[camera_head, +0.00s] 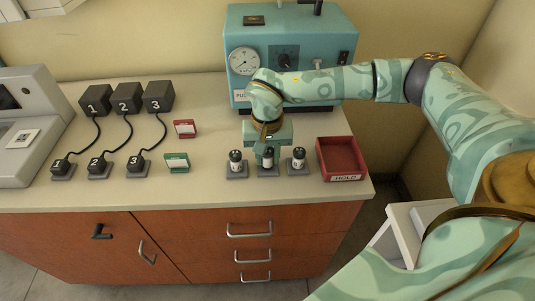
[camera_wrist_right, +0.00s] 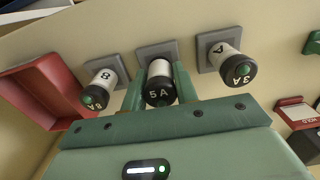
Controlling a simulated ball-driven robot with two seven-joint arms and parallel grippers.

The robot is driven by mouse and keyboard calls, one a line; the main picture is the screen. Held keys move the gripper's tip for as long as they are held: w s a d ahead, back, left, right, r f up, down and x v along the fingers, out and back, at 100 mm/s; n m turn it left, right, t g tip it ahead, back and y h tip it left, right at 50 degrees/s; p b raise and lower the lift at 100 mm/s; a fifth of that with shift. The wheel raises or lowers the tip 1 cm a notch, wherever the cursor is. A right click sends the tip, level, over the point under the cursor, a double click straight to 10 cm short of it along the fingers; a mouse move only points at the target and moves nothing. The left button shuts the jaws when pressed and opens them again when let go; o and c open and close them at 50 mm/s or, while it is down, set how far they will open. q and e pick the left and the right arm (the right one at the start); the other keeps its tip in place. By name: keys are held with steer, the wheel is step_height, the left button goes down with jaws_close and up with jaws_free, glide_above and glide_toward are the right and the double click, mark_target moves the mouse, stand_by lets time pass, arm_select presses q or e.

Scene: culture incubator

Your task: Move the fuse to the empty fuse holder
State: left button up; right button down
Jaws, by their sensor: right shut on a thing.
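My right gripper (camera_head: 268,157) is at the middle of three fuses standing on grey square bases on the counter. In the right wrist view its two green fingers (camera_wrist_right: 159,90) are shut on the middle fuse, the 5A fuse (camera_wrist_right: 160,84), which has a white body and black cap and is upright at its base. The 3A fuse (camera_wrist_right: 235,65) and the 8A fuse (camera_wrist_right: 103,85) stand on either side, apart from the fingers. The teal machine (camera_head: 290,40) has lettering beginning "FU" at its lower left; my arm hides part of its front. No empty fuse holder is clearly visible. My left gripper is out of view.
A red card holder (camera_head: 185,128) and a green one (camera_head: 176,163) stand to the left. Numbered black blocks (camera_head: 127,97) with cables and plugs are farther left, beside a grey device (camera_head: 30,120).

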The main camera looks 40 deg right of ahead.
steer(key=shift+p, duration=0.35)
stand_by(0.8)
steer(key=shift+p, duration=0.35)
steer(key=shift+f, duration=0.5)
steer(key=c, duration=1)
jaws_free()
